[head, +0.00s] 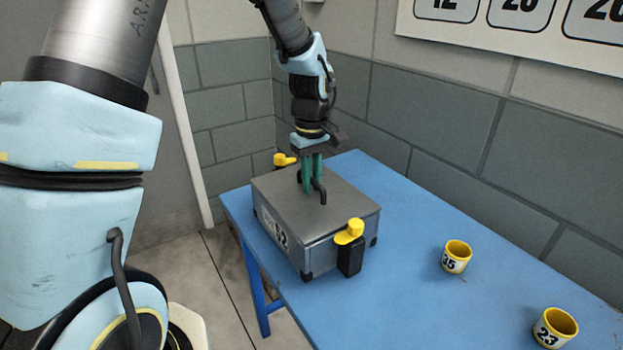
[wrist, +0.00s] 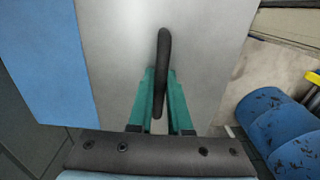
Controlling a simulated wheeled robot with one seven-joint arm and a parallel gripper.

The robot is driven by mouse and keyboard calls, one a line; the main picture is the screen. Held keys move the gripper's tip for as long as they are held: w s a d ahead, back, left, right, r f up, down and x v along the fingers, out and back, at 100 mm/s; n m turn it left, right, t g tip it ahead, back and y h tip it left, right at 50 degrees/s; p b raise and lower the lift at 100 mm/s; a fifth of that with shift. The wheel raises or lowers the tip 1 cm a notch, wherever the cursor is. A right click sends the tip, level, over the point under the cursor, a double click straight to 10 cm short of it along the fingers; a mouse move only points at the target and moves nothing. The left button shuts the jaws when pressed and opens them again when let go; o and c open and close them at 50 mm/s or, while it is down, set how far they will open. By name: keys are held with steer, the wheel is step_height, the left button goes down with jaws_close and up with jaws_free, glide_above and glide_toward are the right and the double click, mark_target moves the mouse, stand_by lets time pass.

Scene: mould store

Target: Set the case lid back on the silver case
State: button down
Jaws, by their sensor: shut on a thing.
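The silver case (head: 318,256), marked 52, stands on the blue table near its left end. The grey case lid (head: 345,205) lies over the top of the case, roughly lined up with its walls; I cannot tell whether it is fully seated. My gripper (head: 312,184) points down over the lid with its teal fingers shut on the lid's black handle (head: 321,194). In the wrist view the handle (wrist: 162,70) runs between the fingers, over the plain lid (wrist: 210,50). A yellow latch (head: 349,232) is at the near right end, another (head: 284,159) at the far end.
Two yellow cups, marked 35 (head: 456,256) and 23 (head: 554,327), stand on the blue table (head: 400,300) to the right. Grey block walls rise behind the table. The tabletop between case and cups is clear.

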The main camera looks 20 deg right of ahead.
steer(key=shift+f, duration=0.15)
steer(key=c, duration=1.3)
jaws_free()
steer(key=shift+f, duration=0.1)
steer(key=o, duration=0.5)
steer(key=shift+c, duration=0.2)
